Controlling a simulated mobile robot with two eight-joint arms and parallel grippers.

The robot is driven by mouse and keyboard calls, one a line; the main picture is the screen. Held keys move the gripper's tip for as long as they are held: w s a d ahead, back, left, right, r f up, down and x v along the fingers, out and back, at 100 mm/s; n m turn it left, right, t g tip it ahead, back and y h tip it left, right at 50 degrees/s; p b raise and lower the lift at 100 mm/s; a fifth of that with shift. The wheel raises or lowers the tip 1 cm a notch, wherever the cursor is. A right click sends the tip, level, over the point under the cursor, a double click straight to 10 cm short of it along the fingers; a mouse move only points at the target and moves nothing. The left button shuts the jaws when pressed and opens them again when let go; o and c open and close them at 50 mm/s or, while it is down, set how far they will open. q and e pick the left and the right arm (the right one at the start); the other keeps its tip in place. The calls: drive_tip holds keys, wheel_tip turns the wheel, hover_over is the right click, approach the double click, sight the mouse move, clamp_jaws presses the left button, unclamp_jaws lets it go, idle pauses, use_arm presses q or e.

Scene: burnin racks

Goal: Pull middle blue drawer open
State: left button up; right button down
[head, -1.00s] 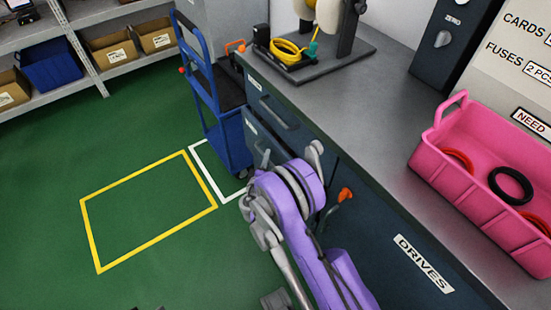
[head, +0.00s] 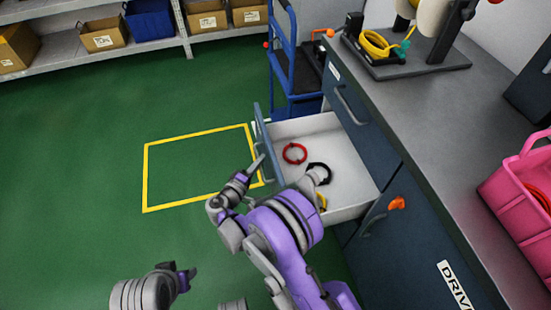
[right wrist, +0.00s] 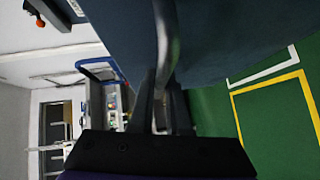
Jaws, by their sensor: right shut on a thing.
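The middle blue drawer (head: 262,133) stands pulled out from the blue cabinet in the head view, its white inside (head: 345,160) showing. A red ring (head: 294,153), a black ring (head: 318,172) and a partly hidden yellow ring (head: 322,200) lie in it. My right gripper (head: 254,168) is at the drawer's front. In the right wrist view its fingers (right wrist: 163,98) are shut on the drawer's bar handle (right wrist: 167,45). My left gripper (head: 187,277) is low in the head view, apart from the drawer; its jaw opening is unclear.
The upper drawer (head: 362,125) is shut under the grey worktop (head: 440,125). A blue cart (head: 295,75) stands just beyond the open drawer. A pink bin (head: 520,205) sits on the worktop at right. Green floor with a yellow outline (head: 145,180) is clear at left.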

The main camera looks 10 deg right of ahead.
use_arm(q)
drive_tip(key=shift+f, duration=0.1)
use_arm(e)
drive_tip(key=shift+s+a, duration=0.1)
drive_tip(key=shift+a, duration=1.2)
drive_tip(key=c, duration=0.9)
unclamp_jaws()
use_arm(q)
drive_tip(key=shift+s, duration=0.1)
